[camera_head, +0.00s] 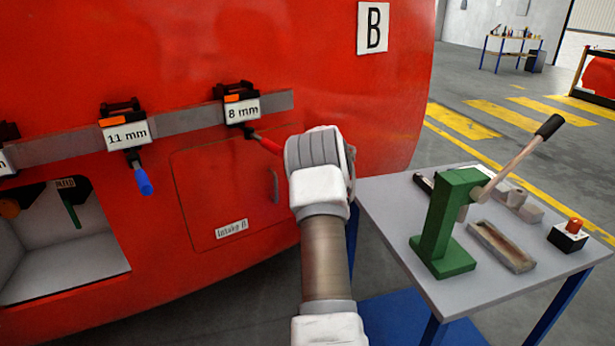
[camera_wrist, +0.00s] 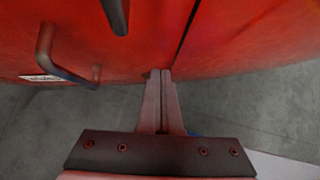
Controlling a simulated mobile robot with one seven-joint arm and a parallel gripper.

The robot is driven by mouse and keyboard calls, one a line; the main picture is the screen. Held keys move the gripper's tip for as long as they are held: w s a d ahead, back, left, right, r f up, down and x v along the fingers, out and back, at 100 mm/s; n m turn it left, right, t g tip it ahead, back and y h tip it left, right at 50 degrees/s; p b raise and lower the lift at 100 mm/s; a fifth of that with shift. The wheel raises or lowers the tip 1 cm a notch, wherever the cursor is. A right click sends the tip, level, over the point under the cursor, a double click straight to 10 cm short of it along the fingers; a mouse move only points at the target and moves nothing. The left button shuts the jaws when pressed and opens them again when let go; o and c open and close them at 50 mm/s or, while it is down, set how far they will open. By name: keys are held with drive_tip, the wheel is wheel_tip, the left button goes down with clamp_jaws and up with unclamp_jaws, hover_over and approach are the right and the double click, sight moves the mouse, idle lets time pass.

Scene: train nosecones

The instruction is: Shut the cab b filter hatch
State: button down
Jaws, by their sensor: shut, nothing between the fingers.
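The hatch labelled "Intake B" (camera_head: 225,190) is a red panel low on the red cab marked B. It looks flush or nearly so in the head view; I cannot tell whether it is fully closed. Its bar handle (camera_head: 275,186) is on its right side and also shows at the left of the wrist view (camera_wrist: 47,52). In the wrist view my gripper (camera_wrist: 161,74) is shut and empty, its tips close to the red panel just left of a dark seam. I cannot tell whether they touch. My wrist hides the fingers and the hatch's right edge in the head view.
Tools hang on a grey rail (camera_head: 185,122) above the hatch, including a red-handled one (camera_head: 264,145) under the "8 mm" label, close to my wrist. An open recess (camera_head: 70,250) is at left. A workbench (camera_head: 395,205) with a green press (camera_head: 447,220) stands right of my arm.

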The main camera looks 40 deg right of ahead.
drive_tip(key=d+p+v, duration=0.1)
drive_tip(key=v, duration=0.9)
drive_tip(key=shift+s, duration=0.65)
drive_tip(key=shift+a+f, duration=0.1)
